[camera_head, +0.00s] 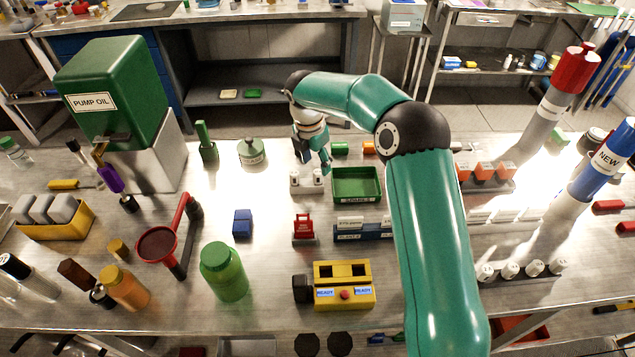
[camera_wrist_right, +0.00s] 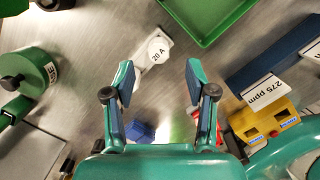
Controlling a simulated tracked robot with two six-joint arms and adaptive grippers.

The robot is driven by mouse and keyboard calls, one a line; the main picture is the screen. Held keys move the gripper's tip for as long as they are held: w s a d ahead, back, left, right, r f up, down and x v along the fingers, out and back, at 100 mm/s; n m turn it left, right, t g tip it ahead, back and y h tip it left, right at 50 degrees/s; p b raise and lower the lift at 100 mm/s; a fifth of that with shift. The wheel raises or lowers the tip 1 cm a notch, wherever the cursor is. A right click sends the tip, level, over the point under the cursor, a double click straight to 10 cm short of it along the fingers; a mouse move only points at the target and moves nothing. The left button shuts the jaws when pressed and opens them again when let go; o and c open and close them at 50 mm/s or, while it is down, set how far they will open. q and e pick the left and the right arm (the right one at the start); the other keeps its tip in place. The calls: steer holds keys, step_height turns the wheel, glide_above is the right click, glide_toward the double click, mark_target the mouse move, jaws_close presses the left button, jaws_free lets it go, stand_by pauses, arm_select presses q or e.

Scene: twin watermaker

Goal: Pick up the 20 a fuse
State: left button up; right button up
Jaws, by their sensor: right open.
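The 20 A fuse (camera_wrist_right: 159,50) shows in the right wrist view as a white round cap marked "20 A" on a pale holder. In the head view, two small white fuses stand on a holder; the right one (camera_head: 318,177) appears to be the 20 A fuse. My right gripper (camera_head: 315,160) is above the holder, pointing down. In the right wrist view its fingers (camera_wrist_right: 157,88) are apart with nothing between them, and the fuse lies just beyond the fingertips. The left finger hides part of the holder. My left gripper is not in view.
A green tray (camera_head: 357,198) stands right of the holder. A green lidded jar (camera_head: 252,153) is to the left. My right arm covers part of the bench.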

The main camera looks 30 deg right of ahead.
mark_target(318, 172)
steer(key=shift+w+d+f+p, duration=0.15)
steer(key=shift+f+p, duration=0.15)
steer(key=shift+f, duration=0.6)
steer(key=shift+d+f+p, duration=0.15)
steer(key=shift+f+p, duration=0.2)
steer(key=shift+f, duration=0.55)
steer(key=shift+w+d+f+p, duration=0.15)
steer(key=shift+f+p, duration=0.15)
steer(key=shift+f, duration=0.6)
jaws_close()
